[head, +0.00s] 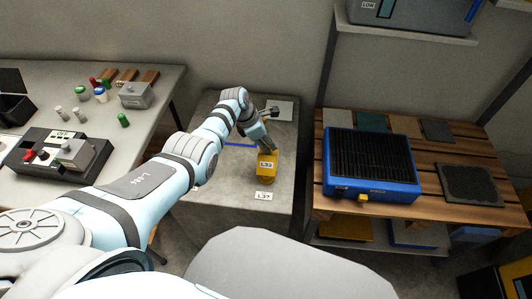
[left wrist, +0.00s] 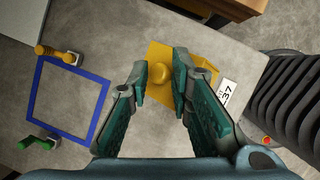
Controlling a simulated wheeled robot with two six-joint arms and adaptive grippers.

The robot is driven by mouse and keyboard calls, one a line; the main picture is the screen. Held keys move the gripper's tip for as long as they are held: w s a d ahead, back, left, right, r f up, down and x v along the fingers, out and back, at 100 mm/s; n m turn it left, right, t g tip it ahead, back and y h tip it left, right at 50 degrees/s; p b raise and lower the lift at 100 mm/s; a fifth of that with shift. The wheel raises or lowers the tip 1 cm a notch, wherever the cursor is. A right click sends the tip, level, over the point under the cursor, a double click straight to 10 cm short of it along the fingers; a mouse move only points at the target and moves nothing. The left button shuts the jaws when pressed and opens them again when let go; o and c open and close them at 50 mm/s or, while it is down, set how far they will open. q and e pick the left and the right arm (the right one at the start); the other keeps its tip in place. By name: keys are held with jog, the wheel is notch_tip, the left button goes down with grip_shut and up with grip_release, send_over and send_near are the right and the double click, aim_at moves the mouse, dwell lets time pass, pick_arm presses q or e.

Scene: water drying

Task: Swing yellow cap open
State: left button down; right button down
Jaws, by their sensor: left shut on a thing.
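The yellow cap (head: 265,175) sits on the grey pedestal (head: 225,190), with a small white label at its front. In the left wrist view it shows as a flat yellow plate (left wrist: 165,108) with a rounded yellow knob (left wrist: 159,73). My left gripper (head: 267,149) reaches down to the cap from above. In the left wrist view the two teal fingers (left wrist: 161,76) stand on either side of the knob, shut on it. The fingers hide part of the plate. My right gripper is not in view.
A blue square outline (left wrist: 38,103) lies on the pedestal, with yellow (left wrist: 57,53) and green (left wrist: 38,144) pieces beside it. A blue rack (head: 340,182) stands on the wooden bench at right. A table with small bottles and a black device (head: 60,155) is at left.

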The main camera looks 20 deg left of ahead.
pick_arm(q)
jog(key=shift+w+f+b, duration=0.15)
jog(key=shift+f+b, duration=0.3)
jog(key=shift+f, duration=0.2)
jog(key=c, duration=1.5)
grip_release()
jog(key=shift+w+a+f, duration=0.15)
jog(key=shift+w, duration=0.15)
jog(key=shift+w+a, duration=0.1)
jog(key=shift+r, duration=0.25)
jog(key=shift+a+r, duration=0.1)
jog(key=shift+r, duration=0.25)
jog(key=v, duration=1.1)
